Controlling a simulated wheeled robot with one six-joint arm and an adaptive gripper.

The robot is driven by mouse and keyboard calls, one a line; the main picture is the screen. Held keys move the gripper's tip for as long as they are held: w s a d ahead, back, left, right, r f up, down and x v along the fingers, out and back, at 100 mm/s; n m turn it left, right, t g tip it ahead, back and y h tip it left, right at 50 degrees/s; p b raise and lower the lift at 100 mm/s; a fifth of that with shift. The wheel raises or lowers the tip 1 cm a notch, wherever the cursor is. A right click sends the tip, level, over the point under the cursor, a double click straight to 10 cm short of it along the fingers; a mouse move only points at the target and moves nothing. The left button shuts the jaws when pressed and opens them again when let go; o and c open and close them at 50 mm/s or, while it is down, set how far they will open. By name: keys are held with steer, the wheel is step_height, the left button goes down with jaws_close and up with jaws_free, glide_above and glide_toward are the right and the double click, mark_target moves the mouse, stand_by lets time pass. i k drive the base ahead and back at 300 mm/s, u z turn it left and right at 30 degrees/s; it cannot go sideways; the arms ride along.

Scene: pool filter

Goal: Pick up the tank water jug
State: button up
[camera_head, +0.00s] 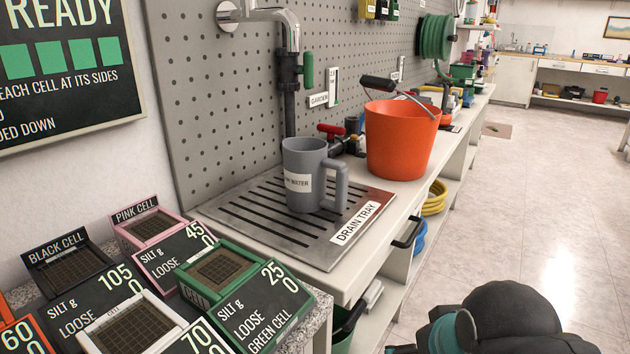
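The tank water jug (303,176) is a grey mug-like jug with a white label partly reading "WATER". It stands upright on the slotted metal drain tray (262,244), under a tap. Its handle (340,184) is on its right side, toward the front edge of the counter. Part of my arm, dark with a teal cap, shows at the bottom right, apart from the jug. My gripper's fingers are not visible.
An orange bucket (396,145) stands behind and right of the jug. Green, pink, black and white cells (214,272) with display boards fill the lower left. The floor (540,200) at right is open.

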mark_target(306, 161)
steer(key=k, duration=0.5)
steer(key=u, duration=3.6)
steer(key=k, duration=1.15)
steer(key=z, duration=1.8)
